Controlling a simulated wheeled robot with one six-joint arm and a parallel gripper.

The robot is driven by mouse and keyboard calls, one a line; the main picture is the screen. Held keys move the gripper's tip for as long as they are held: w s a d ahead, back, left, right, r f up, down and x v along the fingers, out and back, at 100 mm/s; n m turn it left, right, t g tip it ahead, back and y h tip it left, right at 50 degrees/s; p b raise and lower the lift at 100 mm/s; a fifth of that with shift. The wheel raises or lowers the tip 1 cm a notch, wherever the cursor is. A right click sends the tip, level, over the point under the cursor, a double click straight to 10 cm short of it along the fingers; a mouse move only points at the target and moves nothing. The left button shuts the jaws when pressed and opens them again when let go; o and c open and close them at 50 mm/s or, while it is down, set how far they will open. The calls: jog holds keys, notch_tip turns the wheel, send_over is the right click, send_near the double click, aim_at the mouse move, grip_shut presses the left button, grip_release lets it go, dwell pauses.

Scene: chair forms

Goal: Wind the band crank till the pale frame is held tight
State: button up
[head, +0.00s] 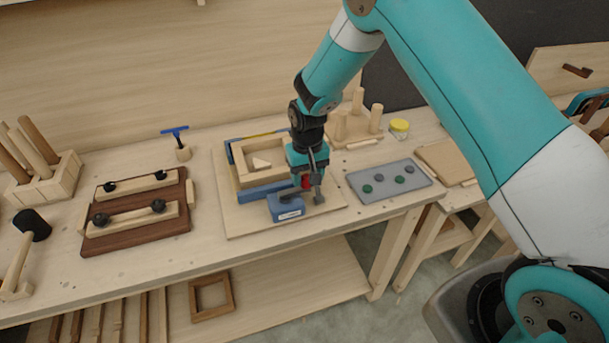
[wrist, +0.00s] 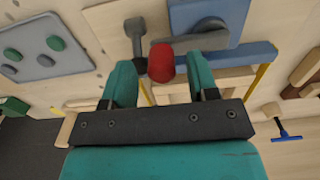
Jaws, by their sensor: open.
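The pale frame (head: 282,148) lies on a light board, with blue bars and a yellow band along its sides. The blue crank box (head: 287,208) stands at its front; it also shows in the wrist view (wrist: 225,12). A dark grey crank arm (wrist: 190,40) runs from the box to a red knob (wrist: 161,62). My gripper (wrist: 158,75) is open, with the red knob between its fingertips in the wrist view. I cannot tell if either finger touches it. In the head view my gripper (head: 306,178) hides part of the frame and crank.
A grey lever (wrist: 135,40) stands right beside the knob. A grey tray (head: 388,180) with green and grey discs lies to the right. A dark board (head: 136,228) with pale bars and black knobs lies left.

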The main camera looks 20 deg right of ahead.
jog(key=shift+f, duration=0.95)
jog(key=shift+c, duration=0.2)
grip_shut()
jog(key=shift+a, duration=0.3)
jog(key=shift+d, duration=0.3)
